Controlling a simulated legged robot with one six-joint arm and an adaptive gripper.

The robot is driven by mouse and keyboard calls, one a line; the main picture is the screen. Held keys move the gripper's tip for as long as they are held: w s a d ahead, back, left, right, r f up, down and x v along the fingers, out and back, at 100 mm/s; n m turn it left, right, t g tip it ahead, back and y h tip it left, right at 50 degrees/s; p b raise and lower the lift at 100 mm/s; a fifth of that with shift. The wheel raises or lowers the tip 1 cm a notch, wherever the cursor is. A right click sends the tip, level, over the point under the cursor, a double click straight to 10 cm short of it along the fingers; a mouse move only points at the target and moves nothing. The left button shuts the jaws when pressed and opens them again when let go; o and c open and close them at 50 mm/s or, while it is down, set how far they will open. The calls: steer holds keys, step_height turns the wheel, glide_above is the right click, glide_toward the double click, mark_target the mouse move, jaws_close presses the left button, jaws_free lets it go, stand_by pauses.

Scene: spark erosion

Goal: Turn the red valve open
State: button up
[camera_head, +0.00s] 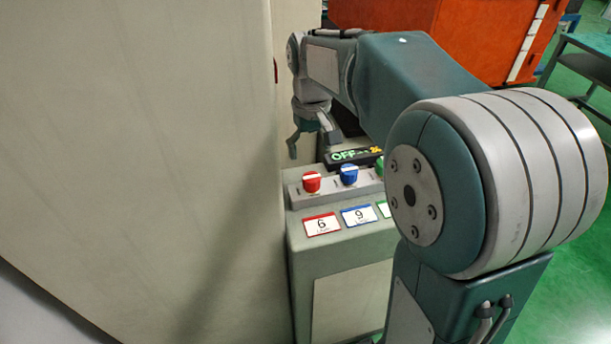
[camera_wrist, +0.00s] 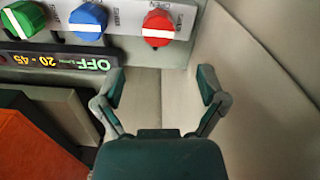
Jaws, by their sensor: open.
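The red valve (camera_head: 312,182) is a round knob with a white bar, at the left end of a knob row on a grey console. In the wrist view the red valve (camera_wrist: 158,28) is at the top, its white bar running across the picture. My gripper (camera_head: 308,150) hangs above and behind the console, close to the wall panel. In the wrist view my gripper (camera_wrist: 162,84) is open, with nothing between its fingers. The red valve lies beyond the fingertips, apart from them.
A blue knob (camera_head: 348,174) and a partly hidden green knob (camera_head: 380,168) sit beside the red one. A display (camera_head: 352,155) behind them reads OFF. Labels 6 (camera_head: 322,224) and 9 (camera_head: 359,216) are in front. A large beige panel (camera_head: 150,150) borders the console closely on the left.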

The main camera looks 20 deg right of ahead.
mark_target(311, 176)
step_height(311, 176, down, 7)
steer(key=shift+d+f, duration=0.1)
steer(key=shift+f, duration=0.6)
steer(key=shift+c, duration=0.4)
steer(key=c, duration=1.1)
